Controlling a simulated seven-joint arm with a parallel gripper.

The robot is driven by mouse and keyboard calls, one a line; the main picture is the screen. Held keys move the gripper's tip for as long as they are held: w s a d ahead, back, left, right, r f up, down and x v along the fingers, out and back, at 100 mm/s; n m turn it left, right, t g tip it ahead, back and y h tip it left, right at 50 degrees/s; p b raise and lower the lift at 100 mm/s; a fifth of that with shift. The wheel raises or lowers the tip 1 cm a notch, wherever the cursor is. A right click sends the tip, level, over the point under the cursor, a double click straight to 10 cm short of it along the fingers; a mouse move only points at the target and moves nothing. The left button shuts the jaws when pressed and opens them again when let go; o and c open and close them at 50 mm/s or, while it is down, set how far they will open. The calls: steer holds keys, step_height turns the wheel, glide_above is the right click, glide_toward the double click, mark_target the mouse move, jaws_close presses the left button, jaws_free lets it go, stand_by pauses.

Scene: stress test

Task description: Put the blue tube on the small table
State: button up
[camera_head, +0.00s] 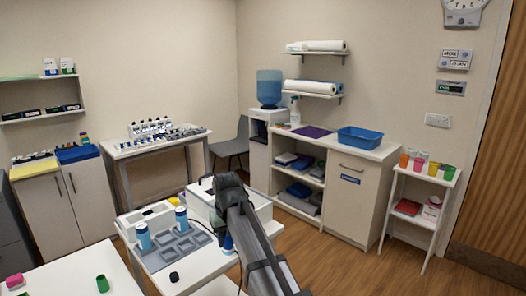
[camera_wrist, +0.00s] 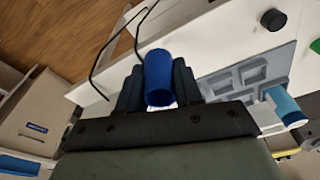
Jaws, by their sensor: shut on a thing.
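A blue tube (camera_wrist: 158,72) is between the two dark fingers of my gripper (camera_wrist: 158,84) in the wrist view, and the fingers are shut on it. In the head view, a bit of blue (camera_head: 228,243) shows beside my arm, which hides most of the gripper. The tube is near the front edge of a white table (camera_head: 213,279). I cannot tell whether it touches the table. Which table is the small one is not clear; a narrow white stand (camera_head: 424,178) with cups is at the right.
A grey compartment tray (camera_head: 176,250) with two blue-and-white cylinders (camera_head: 143,237) is on the near table, with a black cap (camera_head: 174,277) and a white box (camera_head: 262,208). Another white table (camera_head: 66,285) is at the lower left. Wooden floor is open to the right.

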steer(key=s+d+f+m, duration=0.1)
steer(key=d+f, duration=0.2)
steer(key=d, duration=0.6)
steer(key=s+d+f+m, duration=0.1)
steer(key=d+f, duration=0.3)
steer(key=d, duration=0.5)
steer(key=s+d+f+m, duration=0.1)
steer(key=d+f+m, duration=0.2)
steer(key=d, duration=0.7)
steer(key=shift+f+h, duration=0.2)
steer(key=shift+h, duration=0.2)
steer(key=shift+d, duration=0.1)
